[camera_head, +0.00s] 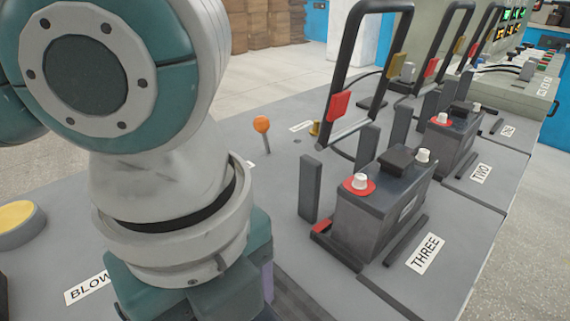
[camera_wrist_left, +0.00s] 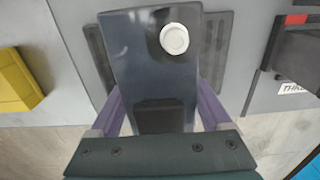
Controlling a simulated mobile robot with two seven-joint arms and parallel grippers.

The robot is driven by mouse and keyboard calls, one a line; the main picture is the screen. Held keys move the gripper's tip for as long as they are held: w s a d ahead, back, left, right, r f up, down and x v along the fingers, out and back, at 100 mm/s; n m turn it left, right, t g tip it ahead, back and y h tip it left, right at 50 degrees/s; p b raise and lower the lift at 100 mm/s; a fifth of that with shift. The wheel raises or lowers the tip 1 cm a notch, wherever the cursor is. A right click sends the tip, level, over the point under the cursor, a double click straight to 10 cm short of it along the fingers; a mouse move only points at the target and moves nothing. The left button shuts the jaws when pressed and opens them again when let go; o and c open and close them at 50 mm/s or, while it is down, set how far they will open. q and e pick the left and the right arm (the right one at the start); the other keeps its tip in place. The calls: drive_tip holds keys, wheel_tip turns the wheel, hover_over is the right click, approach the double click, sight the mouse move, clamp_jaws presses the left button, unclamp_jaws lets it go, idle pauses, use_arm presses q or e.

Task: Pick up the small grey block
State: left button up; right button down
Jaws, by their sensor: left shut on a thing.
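My left gripper (camera_wrist_left: 161,104) has its purple fingers on both sides of a dark grey battery-like block (camera_wrist_left: 150,62) and is shut on it. The block has a white round terminal (camera_wrist_left: 174,38) and a black part near the gripper. In the head view my left arm hides the held block; only a bit of a purple finger (camera_head: 267,282) shows. Small grey blocks stand at the far end, one near the handles (camera_head: 408,71) and one on the far console (camera_head: 527,70). I cannot tell which block the task names. My right gripper is not in view.
A dark battery (camera_head: 372,213) stands in the bay labelled THREE, between upright grey plates, with another battery (camera_head: 449,138) at TWO. Tall black handles (camera_head: 347,75) rise behind them. An orange-knobbed lever (camera_head: 262,125) and a yellow button (camera_head: 17,214) stand on the grey bench.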

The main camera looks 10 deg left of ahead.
use_arm(q)
clamp_jaws()
drive_tip(key=shift+r, duration=0.15)
idle(0.4)
